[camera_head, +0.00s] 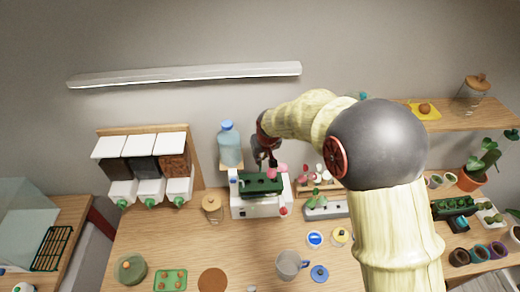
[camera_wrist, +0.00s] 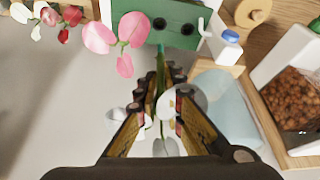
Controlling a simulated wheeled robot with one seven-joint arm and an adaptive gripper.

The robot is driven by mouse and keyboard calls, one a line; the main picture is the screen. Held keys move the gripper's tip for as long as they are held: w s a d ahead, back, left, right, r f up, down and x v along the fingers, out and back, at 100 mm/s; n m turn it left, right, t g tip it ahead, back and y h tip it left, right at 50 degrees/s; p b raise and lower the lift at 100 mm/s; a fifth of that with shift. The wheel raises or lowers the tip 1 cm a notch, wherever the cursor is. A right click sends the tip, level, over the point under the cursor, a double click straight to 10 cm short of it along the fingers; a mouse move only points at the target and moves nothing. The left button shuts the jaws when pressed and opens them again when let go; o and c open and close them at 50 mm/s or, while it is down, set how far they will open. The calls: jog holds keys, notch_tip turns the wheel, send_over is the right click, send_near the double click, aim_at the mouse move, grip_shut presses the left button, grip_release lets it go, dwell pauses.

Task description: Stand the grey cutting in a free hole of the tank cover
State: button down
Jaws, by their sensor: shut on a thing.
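My gripper (camera_head: 265,160) points down over the tank (camera_head: 250,208), a white box with a dark green cover (camera_head: 262,187). In the wrist view my gripper (camera_wrist: 158,76) is shut on the grey cutting (camera_wrist: 187,103). Its pale grey leaves show between and beside the fingers, and its thin green stem reaches toward the cover (camera_wrist: 172,40). Dark round holes show in the cover there. The stem's tip overlaps the cover's edge in the picture; I cannot tell whether it touches. A pink-flowered cutting (camera_wrist: 124,42) stands at the cover's left side in the wrist view.
A blue water bottle (camera_head: 229,145) stands behind the tank, left of my gripper. A lidded jar (camera_head: 212,207) is at the tank's left. A grey holder (camera_head: 327,209) with a green plant stands at its right.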

notch_tip(320, 180, down, 2)
jog(key=shift+s+f+b, duration=0.1)
jog(key=shift+f+b, duration=0.05)
jog(key=shift+b, duration=0.45)
notch_tip(320, 180, down, 3)
jog(key=shift+r+b, duration=0.15)
jog(key=shift+b, duration=0.45)
jog(key=shift+s, duration=0.1)
jog(key=shift+s+d, duration=0.1)
jog(key=shift+s, duration=0.05)
jog(key=shift+f+b, duration=2)
jog(key=shift+f, duration=0.4)
dwell(0.7)
dwell(0.3)
jog(key=c, duration=1.8)
grip_release()
